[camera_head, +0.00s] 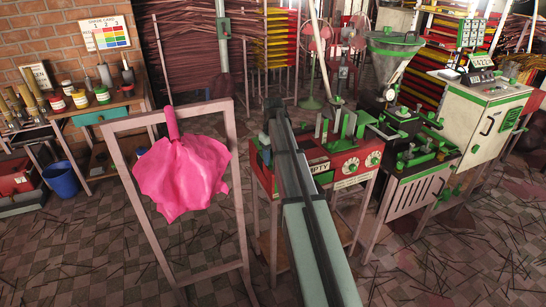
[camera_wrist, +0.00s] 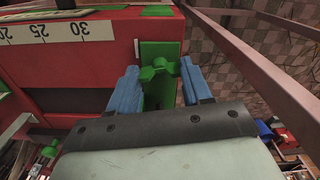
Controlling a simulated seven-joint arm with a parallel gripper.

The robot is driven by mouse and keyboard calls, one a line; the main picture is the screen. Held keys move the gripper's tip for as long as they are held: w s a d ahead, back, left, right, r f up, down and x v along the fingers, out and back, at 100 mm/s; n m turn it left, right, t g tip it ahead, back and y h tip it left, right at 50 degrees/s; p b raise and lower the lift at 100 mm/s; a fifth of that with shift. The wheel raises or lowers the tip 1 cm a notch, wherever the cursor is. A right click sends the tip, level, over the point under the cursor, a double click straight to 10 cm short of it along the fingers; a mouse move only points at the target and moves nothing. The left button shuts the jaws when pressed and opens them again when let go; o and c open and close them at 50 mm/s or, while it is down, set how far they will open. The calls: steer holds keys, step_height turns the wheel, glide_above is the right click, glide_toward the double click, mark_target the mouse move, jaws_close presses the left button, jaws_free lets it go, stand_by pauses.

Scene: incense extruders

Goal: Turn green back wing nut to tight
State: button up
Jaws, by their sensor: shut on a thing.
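In the wrist view, the green wing nut (camera_wrist: 158,68) sits on a green upright plate (camera_wrist: 160,92) at the end of a red machine body (camera_wrist: 90,58). My gripper (camera_wrist: 159,68) has one blue finger on each side of the wing nut and is shut on it. The lower part of the plate is partly hidden by the fingers and the dark gripper body. In the head view, my arm reaches over the left end of the red machine (camera_head: 345,180) and hides the wing nut.
A white scale (camera_wrist: 45,30) marked 25 and 30 runs along the red body. A pink cloth (camera_head: 183,172) hangs in a metal frame (camera_head: 240,205) left of my arm. Green-topped machines (camera_head: 425,165) stand close on the right. The tiled floor in front is strewn with sticks.

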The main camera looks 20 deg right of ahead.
steer(key=c, duration=0.4)
steer(key=shift+m, duration=0.8)
steer(key=shift+c, duration=0.2)
steer(key=o, duration=1.1)
steer(key=shift+c, duration=0.2)
step_height(320, 180, up, 14)
steer(key=shift+f, duration=0.1)
